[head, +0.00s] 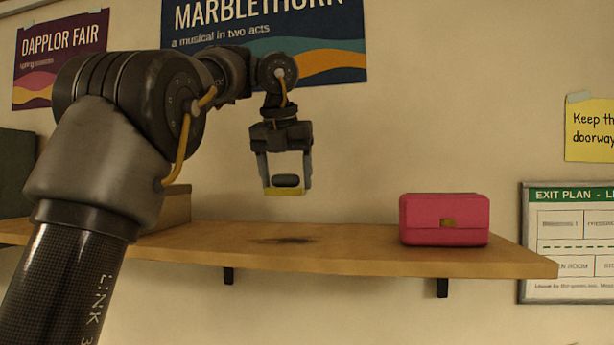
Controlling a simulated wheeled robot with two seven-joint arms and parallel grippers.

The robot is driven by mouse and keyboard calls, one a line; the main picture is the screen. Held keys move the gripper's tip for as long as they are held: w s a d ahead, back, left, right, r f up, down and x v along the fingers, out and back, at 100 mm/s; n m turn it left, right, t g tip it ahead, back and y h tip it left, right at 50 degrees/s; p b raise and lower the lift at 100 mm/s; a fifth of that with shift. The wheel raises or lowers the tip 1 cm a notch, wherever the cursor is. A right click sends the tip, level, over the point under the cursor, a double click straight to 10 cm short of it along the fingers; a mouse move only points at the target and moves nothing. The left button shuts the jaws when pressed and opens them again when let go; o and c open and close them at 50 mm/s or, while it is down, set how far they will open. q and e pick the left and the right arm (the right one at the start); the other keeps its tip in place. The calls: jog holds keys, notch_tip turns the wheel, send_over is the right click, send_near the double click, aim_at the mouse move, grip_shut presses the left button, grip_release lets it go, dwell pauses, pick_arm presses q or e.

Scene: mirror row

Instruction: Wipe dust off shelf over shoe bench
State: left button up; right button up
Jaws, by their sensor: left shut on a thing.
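The wooden shelf (350,254) runs across the view on dark brackets. A dark smudge of dust (285,240) lies on its top near the middle. My left gripper (286,184) points down above the smudge, clear of the shelf. It is shut on a small pad (284,191) with a yellow lower part and a dark rounded piece above it. The pad is apart from the shelf top. My right gripper is not in view. No shoe bench shows in this view.
A tan box (176,208) stands at the left, partly behind my left arm. The shelf between them is clear apart from the smudge. Posters and an exit plan (570,242) hang on the wall.

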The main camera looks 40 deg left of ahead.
aim_at(278, 188)
pick_arm(q)
jog(key=shift+r, duration=0.1)
jog(key=shift+s, duration=0.45)
jog(key=s, duration=0.1)
jog(key=s+f, duration=0.1)
jog(key=s, duration=0.1)
jog(key=shift+s, duration=0.1)
jog(key=shift+w+d+f, duration=0.2)
jog(key=shift+w+f, duration=0.65)
jog(key=shift+f, duration=0.3)
jog(key=shift+x, duration=1.1)
jog(key=shift+s+d, duration=0.1)
jog(key=shift+s, duration=0.4)
jog(key=shift+w+f, duration=0.1)
jog(key=shift+w, duration=0.15)
jog(key=shift+f, duration=0.1)
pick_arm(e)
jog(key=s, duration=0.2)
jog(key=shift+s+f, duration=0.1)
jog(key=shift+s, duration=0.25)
pick_arm(q)
jog(key=shift+f+b, duration=0.35)
jog(key=shift+f, duration=0.05)
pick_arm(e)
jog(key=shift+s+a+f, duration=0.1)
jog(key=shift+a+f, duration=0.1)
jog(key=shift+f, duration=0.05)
